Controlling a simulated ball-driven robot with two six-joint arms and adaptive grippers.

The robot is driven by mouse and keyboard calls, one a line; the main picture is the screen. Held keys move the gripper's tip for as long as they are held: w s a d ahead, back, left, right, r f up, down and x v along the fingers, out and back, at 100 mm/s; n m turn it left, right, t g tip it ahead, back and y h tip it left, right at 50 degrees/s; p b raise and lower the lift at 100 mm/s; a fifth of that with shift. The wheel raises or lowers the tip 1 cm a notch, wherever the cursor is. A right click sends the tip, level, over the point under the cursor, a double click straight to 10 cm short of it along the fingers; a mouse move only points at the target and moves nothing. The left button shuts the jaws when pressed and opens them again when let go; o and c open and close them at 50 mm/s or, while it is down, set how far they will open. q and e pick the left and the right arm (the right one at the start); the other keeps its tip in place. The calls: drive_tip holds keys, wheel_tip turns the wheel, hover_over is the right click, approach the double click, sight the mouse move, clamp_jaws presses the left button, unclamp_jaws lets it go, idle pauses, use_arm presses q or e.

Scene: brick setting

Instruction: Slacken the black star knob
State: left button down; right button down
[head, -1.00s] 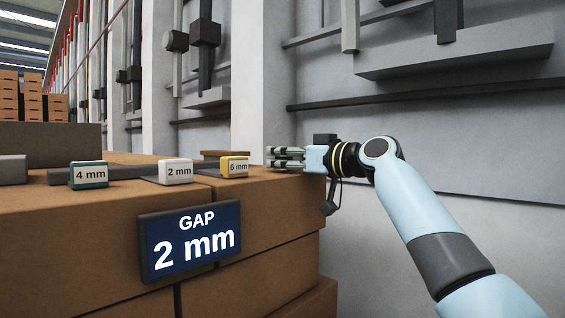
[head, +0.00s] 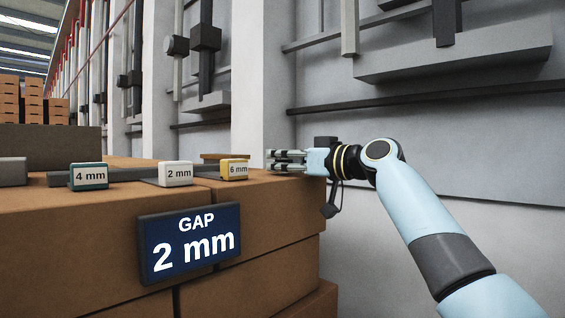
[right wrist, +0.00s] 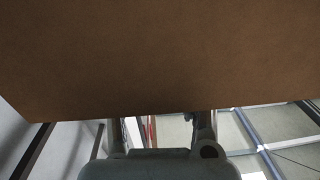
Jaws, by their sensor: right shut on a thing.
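My right gripper (head: 272,160) is at the right end of the brick top in the head view, its fingers level and pointing left. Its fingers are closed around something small. No star shape can be made out there; the black star knob is hidden, and I take it to be what the fingers hold. In the right wrist view, the finger ends disappear behind a broad brown brick face (right wrist: 160,60). My left gripper is out of view.
A blue sign (head: 190,242) reading "GAP 2 mm" is on the brick front (head: 70,235). Marked spacers stand on top: teal 4 mm (head: 89,176), white 2 mm (head: 176,174), yellow 6 mm (head: 234,170). A grey wall (head: 430,140) with rails stands behind.

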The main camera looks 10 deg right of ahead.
sight(291, 161)
drive_tip(key=shift+f+n+g+y+b, duration=0.3)
drive_tip(key=shift+g+b, duration=0.1)
drive_tip(key=shift+b, duration=0.15)
idle(1.9)
drive_tip(key=c, duration=1.3)
unclamp_jaws()
drive_tip(key=o, duration=0.4)
drive_tip(key=shift+s+d+r, duration=0.1)
drive_tip(key=shift+r, duration=0.15)
drive_tip(key=v, duration=0.7)
drive_tip(key=shift+s+d+f, duration=0.15)
drive_tip(key=shift+s, duration=0.05)
